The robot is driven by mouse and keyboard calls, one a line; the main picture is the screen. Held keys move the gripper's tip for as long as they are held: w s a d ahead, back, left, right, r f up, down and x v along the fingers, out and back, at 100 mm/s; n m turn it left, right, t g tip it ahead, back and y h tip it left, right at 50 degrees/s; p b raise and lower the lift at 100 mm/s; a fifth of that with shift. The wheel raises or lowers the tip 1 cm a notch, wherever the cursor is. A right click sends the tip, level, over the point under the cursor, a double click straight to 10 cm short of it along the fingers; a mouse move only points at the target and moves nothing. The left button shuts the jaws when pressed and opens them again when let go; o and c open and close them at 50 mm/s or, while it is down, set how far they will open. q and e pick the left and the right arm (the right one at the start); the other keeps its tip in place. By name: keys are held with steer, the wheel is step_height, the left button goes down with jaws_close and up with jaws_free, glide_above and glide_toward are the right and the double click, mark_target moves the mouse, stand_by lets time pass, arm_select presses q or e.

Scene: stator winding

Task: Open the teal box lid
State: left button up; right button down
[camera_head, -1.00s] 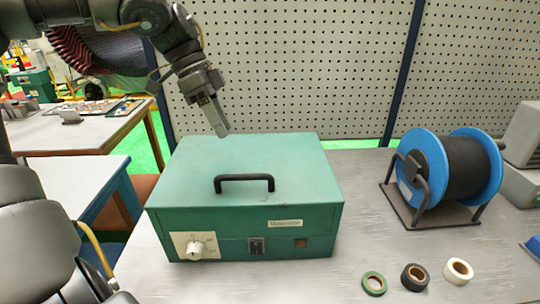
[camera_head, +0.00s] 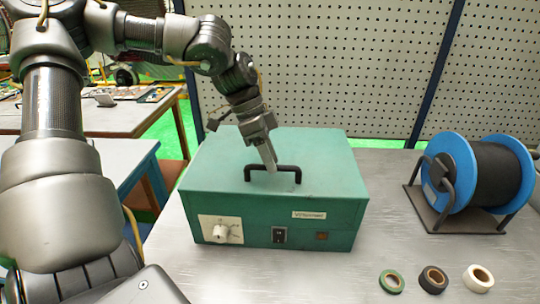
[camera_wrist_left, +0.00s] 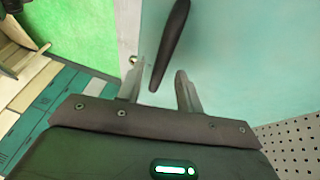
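The teal box (camera_head: 215,165) stands on the metal table with its lid down. A black handle (camera_head: 285,168) is fixed on the lid near its front edge. My left gripper (camera_head: 271,168) points down at the handle from behind and above. In the left wrist view my left gripper (camera_wrist_left: 158,82) is open, and the black handle (camera_wrist_left: 171,45) reaches into the space between its two fingers. I cannot tell whether a finger touches the handle. The front of the box has a dial, a switch and a label. My right gripper is not in view.
A blue cable reel (camera_head: 460,170) stands on the table to the right of the box. Rolls of green (camera_head: 391,281), black (camera_head: 433,279) and white tape (camera_head: 478,278) lie in front of it. A perforated panel (camera_head: 350,60) rises behind the table.

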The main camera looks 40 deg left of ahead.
arm_select(q)
steer(key=shift+f, duration=0.15)
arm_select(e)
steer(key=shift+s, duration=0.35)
arm_select(q)
steer(key=shift+s, duration=0.1)
steer(key=shift+c, duration=0.5)
jaws_close()
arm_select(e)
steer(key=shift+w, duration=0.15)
arm_select(q)
steer(key=shift+d+r, duration=0.1)
steer(key=shift+r, duration=0.1)
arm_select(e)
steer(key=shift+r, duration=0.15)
